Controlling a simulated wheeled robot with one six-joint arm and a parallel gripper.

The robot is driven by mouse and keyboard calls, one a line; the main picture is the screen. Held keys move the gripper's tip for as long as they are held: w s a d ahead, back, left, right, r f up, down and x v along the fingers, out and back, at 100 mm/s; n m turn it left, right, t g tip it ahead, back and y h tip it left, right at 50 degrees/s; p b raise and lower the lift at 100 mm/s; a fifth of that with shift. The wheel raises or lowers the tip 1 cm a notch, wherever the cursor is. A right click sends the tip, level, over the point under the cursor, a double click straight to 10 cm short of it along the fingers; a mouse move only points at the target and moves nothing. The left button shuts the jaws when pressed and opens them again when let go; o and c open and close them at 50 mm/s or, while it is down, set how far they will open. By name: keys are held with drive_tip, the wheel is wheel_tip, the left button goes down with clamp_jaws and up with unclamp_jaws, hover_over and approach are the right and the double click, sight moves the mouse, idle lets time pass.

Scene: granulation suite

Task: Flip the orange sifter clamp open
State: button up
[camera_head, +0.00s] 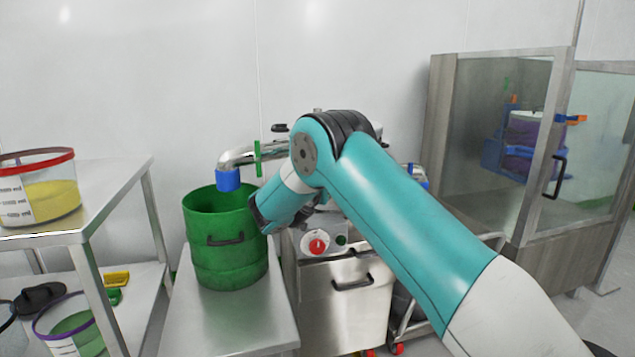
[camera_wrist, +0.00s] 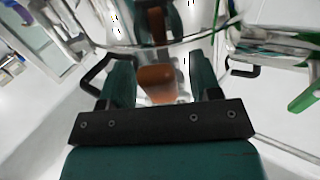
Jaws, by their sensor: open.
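The orange clamp (camera_wrist: 157,76) shows in the wrist view against a shiny steel surface, between the two green fingers of my gripper (camera_wrist: 160,68). The fingers are apart, one on each side of the clamp, with a visible gap; I cannot tell whether either touches it. A second orange patch with green shapes above looks like a mirror image in the steel. In the head view my arm covers the middle of the steel machine (camera_head: 345,290), and the clamp is hidden there.
A green drum (camera_head: 225,260) stands on a steel table left of my wrist, under a pipe with a blue end (camera_head: 228,180). A shelf (camera_head: 115,185) with a red-rimmed tub (camera_head: 40,190) is at the left. A glazed cabinet (camera_head: 500,130) stands at the right.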

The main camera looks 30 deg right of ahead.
clamp_jaws()
idle(0.3)
